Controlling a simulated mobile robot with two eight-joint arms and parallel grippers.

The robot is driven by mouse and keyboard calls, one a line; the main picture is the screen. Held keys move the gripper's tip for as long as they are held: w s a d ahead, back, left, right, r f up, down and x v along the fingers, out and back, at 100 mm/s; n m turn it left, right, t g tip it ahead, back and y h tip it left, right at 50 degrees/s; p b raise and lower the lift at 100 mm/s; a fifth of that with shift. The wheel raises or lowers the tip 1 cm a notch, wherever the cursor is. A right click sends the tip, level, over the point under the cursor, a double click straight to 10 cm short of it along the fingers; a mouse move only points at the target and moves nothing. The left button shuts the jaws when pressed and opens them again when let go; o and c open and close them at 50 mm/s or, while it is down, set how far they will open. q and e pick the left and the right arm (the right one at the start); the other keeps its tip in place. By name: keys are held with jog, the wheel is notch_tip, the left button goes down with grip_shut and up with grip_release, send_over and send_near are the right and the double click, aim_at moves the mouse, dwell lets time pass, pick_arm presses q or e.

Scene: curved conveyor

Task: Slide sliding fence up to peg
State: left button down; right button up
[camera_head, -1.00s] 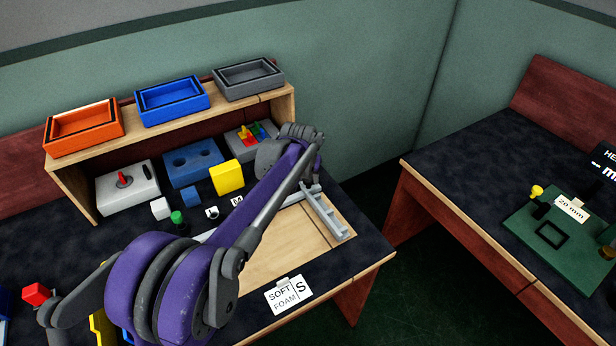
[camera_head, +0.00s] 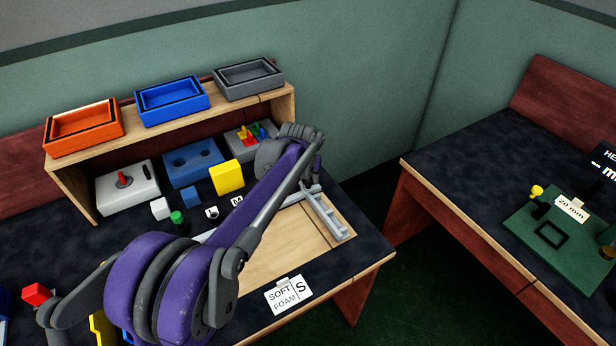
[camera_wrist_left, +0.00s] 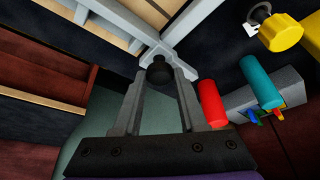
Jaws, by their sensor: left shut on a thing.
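The grey sliding fence (camera_head: 328,216) lies on the wooden board (camera_head: 278,250) near the table's right end. Its grey bars (camera_wrist_left: 118,20) also show at the top of the left wrist view, meeting near a dark round knob (camera_wrist_left: 159,70). My left gripper (camera_wrist_left: 160,76) is shut with its two fingers on either side of this knob, at the corner where the bars meet. In the head view my left arm (camera_head: 270,200) covers part of the board and fence, and the fingertips are mostly hidden. I cannot make out the peg for certain. My right gripper is not in view.
A yellow block (camera_head: 227,177), a blue fixture (camera_head: 193,162) and a grey box with coloured pieces (camera_head: 250,140) stand behind my arm. A red cylinder (camera_wrist_left: 212,103) is close beside the right finger, with a teal cylinder (camera_wrist_left: 260,81) beyond. A foam label (camera_head: 288,295) lies in front.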

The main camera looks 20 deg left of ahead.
pick_arm(q)
jog(key=s+a, duration=0.6)
jog(key=s, duration=0.1)
jog(key=shift+s+a+p, duration=0.1)
jog(key=shift+p, duration=0.25)
jog(key=shift+c, duration=2.2)
grip_release()
jog(key=p+v, duration=0.1)
jog(key=v, duration=1)
jog(key=shift+p, duration=0.4)
